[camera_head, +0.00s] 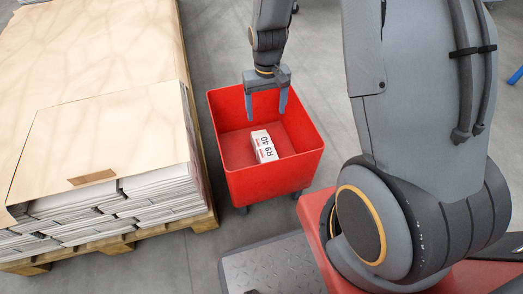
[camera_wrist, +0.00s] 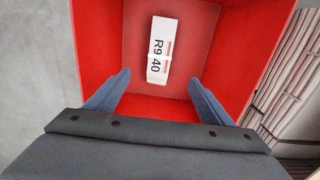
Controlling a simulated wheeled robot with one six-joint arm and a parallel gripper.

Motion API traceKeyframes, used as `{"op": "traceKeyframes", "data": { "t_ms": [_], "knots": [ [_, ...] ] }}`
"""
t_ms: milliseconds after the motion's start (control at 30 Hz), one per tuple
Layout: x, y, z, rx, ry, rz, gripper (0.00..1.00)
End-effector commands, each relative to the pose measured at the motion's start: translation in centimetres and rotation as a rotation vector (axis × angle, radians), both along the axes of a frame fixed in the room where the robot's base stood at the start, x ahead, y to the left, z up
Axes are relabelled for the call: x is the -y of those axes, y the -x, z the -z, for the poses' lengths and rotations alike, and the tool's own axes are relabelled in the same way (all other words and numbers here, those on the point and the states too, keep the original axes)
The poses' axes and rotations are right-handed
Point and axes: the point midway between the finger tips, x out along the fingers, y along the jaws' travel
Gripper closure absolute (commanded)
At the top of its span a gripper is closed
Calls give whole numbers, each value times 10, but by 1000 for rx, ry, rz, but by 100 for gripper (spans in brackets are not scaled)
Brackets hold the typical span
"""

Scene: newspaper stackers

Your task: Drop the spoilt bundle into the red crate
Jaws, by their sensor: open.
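The red crate (camera_head: 272,184) stands on the floor right of the pallet in the head view. Its red wall (camera_wrist: 262,40) fills much of the wrist view. The bundle (camera_head: 264,146) is a small white block marked "R9 40" and lies on the crate's floor. It also shows in the wrist view (camera_wrist: 160,50), past my fingertips. My gripper (camera_head: 266,104) is over the crate with its fingers pointing down. It is open and empty, and the fingers are apart from the bundle. In the wrist view the two blue-grey fingers (camera_wrist: 158,88) are spread wide.
A wooden pallet (camera_head: 118,246) loaded with stacked newspapers (camera_head: 90,215) under light board sheets (camera_head: 110,135) stands close to the crate's left. The crate has small wheels or feet. Grey floor lies open behind the crate.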

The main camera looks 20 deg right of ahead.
Motion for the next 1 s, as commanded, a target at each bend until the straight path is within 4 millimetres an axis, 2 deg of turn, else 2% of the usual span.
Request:
{"op": "traceKeyframes", "data": {
  "t_ms": [300,500,1000],
  "knots": [
    [0,-1,-50,5,0,0,25],
    [0,-1,-72,4,0,0,25],
    [0,-1,-76,3,0,0,25]
  ]
}}
